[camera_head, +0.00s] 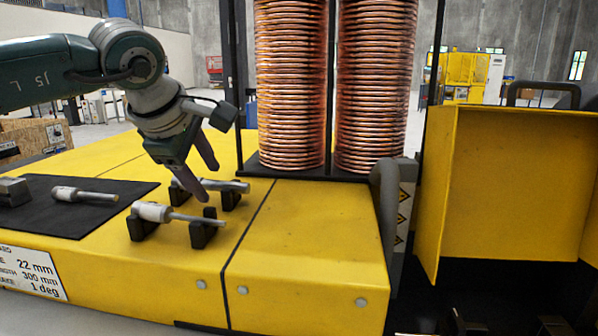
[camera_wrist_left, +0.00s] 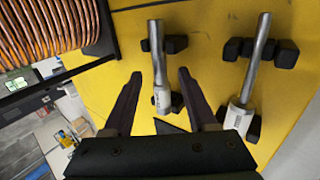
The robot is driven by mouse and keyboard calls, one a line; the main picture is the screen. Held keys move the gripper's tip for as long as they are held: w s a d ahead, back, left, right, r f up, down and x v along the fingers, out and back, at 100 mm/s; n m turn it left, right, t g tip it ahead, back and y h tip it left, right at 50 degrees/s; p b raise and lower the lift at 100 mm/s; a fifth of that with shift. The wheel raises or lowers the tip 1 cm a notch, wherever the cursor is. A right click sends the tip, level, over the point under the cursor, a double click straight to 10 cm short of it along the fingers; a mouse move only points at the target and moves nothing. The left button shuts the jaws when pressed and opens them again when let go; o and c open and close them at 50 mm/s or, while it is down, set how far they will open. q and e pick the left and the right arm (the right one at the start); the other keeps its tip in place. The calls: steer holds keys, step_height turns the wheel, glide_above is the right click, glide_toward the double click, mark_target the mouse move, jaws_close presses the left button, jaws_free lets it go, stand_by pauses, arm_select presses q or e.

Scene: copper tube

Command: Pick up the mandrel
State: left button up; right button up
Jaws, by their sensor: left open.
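Several grey metal rods with thicker pale ends look like mandrels; I cannot tell which one the task names. One rod (camera_head: 236,186) rests on black cradles at the back of the yellow bench. A second rod (camera_head: 155,212) lies on black cradles nearer the front. A third (camera_head: 80,194) lies on the black mat. My left gripper (camera_head: 208,182) is open above the back rod and partly hides it. In the left wrist view, the back rod (camera_wrist_left: 160,68) shows between the open fingers (camera_wrist_left: 160,74), not gripped. The front rod (camera_wrist_left: 255,70) is to the right there.
Two tall copper coils (camera_head: 290,90) stand behind the cradles, close to my left gripper. A grey block (camera_head: 14,192) sits on the black mat (camera_head: 110,188). The yellow top (camera_head: 310,230) right of the cradles is clear. A yellow panel (camera_head: 500,180) rises at the right.

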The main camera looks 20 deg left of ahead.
arm_select(q)
steer(key=shift+w+f, duration=0.15)
steer(key=shift+f, duration=0.15)
steer(key=shift+c, duration=0.2)
jaws_close()
steer(key=shift+r, duration=0.1)
stand_by(1.0)
